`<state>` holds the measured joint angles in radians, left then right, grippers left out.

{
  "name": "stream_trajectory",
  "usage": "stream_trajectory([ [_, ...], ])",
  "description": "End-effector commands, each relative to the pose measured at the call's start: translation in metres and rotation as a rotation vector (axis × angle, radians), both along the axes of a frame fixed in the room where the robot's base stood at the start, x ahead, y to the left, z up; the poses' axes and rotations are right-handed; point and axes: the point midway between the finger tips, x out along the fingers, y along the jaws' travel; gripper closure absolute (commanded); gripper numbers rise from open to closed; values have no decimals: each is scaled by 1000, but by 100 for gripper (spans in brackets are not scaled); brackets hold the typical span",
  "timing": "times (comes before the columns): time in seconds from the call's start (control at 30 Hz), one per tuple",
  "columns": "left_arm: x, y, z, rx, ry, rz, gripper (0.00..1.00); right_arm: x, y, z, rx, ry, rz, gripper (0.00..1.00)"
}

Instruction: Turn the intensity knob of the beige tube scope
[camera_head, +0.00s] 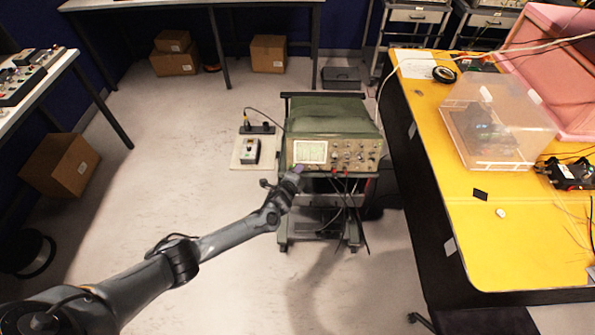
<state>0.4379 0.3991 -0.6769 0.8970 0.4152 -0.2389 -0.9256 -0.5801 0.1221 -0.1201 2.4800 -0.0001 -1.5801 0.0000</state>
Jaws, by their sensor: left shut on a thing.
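The beige tube scope (356,153) is an oscilloscope with a green top and a beige front panel, standing on a wheeled cart. Its bright screen (310,152) is at the left of the panel, and several knobs are to the right of it. My left gripper (298,170) is at the panel's lower left edge, just below the screen. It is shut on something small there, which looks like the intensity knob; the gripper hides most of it. My right gripper is not in view.
A small side shelf (240,165) with a handheld meter (252,151) is left of the scope. A yellow-topped table (440,160) with a clear box (497,122) stands close on the right. Cables hang below the panel.

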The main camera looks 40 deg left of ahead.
Motion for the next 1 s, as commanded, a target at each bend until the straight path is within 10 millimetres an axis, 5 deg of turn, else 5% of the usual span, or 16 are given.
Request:
stream_trajectory([
  [0.43, 0, 0, -1, 6, 7, -3, 100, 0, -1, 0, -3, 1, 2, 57],
  [0.47, 0, 0, -1, 6, 7, -3, 81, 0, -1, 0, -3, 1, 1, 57],
  [0.5, 0, 0, -1, 6, 7, -3, 75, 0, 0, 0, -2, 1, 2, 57],
  [1.0, -11, -2, 5, 7, 5, -2, 75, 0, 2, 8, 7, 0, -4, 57],
])
